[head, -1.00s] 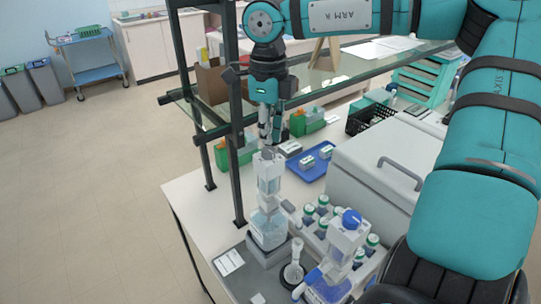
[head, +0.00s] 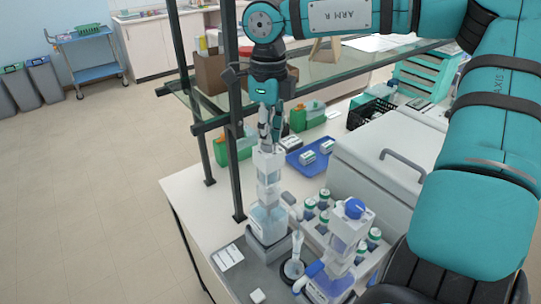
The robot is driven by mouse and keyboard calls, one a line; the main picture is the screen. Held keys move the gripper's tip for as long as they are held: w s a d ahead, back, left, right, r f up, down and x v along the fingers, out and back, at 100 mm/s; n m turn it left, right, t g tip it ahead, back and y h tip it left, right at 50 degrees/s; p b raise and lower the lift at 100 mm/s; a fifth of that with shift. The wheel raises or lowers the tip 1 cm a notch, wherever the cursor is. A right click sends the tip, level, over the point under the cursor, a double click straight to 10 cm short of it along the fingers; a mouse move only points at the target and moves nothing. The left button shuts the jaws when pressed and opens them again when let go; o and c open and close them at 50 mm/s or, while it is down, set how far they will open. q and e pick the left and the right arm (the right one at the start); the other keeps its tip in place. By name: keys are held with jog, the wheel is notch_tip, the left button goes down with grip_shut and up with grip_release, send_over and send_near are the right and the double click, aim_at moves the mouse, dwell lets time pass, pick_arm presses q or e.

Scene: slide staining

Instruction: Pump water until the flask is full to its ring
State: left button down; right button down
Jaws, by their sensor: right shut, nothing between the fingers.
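A clear bottle-top dispenser with a tall pump body (head: 268,196) stands on a bottle of pale blue liquid (head: 267,224) at the left of the bench equipment. My right gripper (head: 270,146) points straight down at the top of this pump, its fingers shut with nothing between them. Whether the fingertips touch the pump top cannot be told. A small narrow-necked flask (head: 294,266) stands upright on a dark round base, to the lower right of the bottle. Its ring and liquid level are too small to read. My left gripper is not in view.
A second dispenser with a blue cap (head: 354,208) stands right of the flask, near several green-capped bottles (head: 324,198). A blue tray (head: 310,158) lies behind. A dark shelf post (head: 233,150) rises just left of my right gripper. A grey lidded box (head: 395,150) stands at right.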

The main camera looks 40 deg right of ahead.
aim_at(269, 147)
jog(key=shift+f+b, duration=1.45)
jog(key=shift+f, duration=0.35)
jog(key=shift+s+f, duration=0.1)
jog(key=shift+f, duration=0.05)
dwell(0.4)
jog(key=shift+r+p, duration=1.65)
jog(key=shift+r, duration=1.7)
jog(key=shift+f, duration=0.15)
jog(key=shift+f+b, duration=2.8)
jog(key=shift+f, duration=0.4)
jog(key=shift+r, duration=0.1)
